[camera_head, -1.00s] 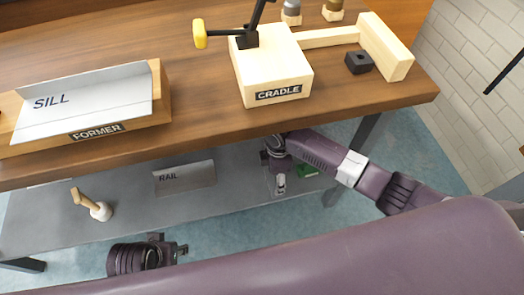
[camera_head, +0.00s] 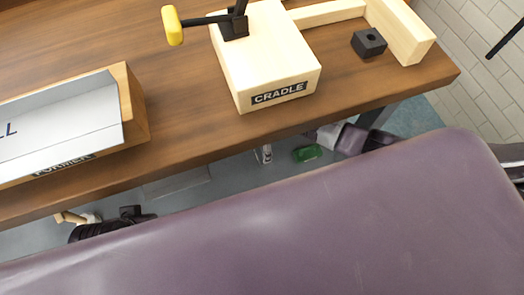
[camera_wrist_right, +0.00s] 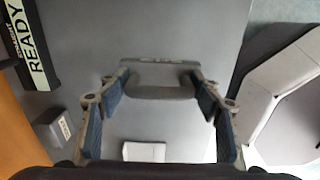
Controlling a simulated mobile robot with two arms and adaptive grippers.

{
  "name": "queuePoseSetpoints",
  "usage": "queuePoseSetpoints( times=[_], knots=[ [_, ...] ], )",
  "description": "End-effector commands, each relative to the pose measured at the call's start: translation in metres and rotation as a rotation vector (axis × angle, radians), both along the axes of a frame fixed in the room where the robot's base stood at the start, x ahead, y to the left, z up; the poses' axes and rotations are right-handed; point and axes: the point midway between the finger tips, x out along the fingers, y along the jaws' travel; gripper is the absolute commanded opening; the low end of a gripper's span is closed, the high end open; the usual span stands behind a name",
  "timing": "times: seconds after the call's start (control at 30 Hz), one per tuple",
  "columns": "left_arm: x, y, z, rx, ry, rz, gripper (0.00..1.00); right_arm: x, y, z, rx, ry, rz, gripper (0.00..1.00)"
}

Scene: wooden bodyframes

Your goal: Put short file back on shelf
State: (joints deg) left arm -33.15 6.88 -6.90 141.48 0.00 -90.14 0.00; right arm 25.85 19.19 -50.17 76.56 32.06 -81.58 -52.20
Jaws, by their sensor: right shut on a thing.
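In the right wrist view my right gripper (camera_wrist_right: 160,82) has its blue-padded fingers apart, with a grey bar-like piece (camera_wrist_right: 160,92) between the tips. I take this piece to be the short file, though its full shape does not show. In the head view the right gripper is hidden below the table edge; part of the arm shows there. The grey lower shelf (camera_head: 230,172) is mostly covered by the table and my body. My left gripper (camera_head: 130,212) shows only as a dark part at the lower left; its fingertips cannot be made out.
The wooden table (camera_head: 190,130) carries the CRADLE block (camera_head: 265,70), the FORMER tray (camera_head: 132,105) and a black block (camera_head: 369,42). Below are a green object (camera_head: 308,153) and a small silver object (camera_head: 264,153). A READY-labelled dark block (camera_wrist_right: 30,45) and small grey block (camera_wrist_right: 53,128) show in the wrist view.

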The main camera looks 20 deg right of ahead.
Motion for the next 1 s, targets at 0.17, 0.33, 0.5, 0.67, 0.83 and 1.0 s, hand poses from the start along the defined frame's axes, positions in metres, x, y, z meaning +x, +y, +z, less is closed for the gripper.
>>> queuePoseSetpoints(
  times=[0.17,0.33,0.5,0.67,0.83,1.0],
  knots=[
    [-0.001,0.0,-0.005,0.0,-0.003,0.0,0.35,0.0,0.001,-0.018,0.001,-0.001,0.001,0.4],
    [-0.001,0.0,-0.014,0.0,-0.002,0.0,0.35,0.001,0.0,-0.039,0.0,-0.001,-0.001,0.4],
    [-0.001,0.0,-0.012,0.001,-0.002,0.0,0.35,0.001,0.0,-0.038,0.001,-0.002,0.0,0.4],
    [0.0,0.0,-0.013,-0.001,-0.005,0.0,0.35,0.001,0.0,-0.039,0.001,-0.002,0.0,0.4],
    [0.005,-0.001,-0.012,-0.004,-0.025,-0.001,0.35,0.0,0.0,-0.041,0.0,-0.001,0.0,0.63],
    [0.005,-0.001,-0.012,-0.004,-0.027,-0.001,0.35,0.0,0.0,-0.041,0.0,-0.001,0.0,0.76]
  ],
)
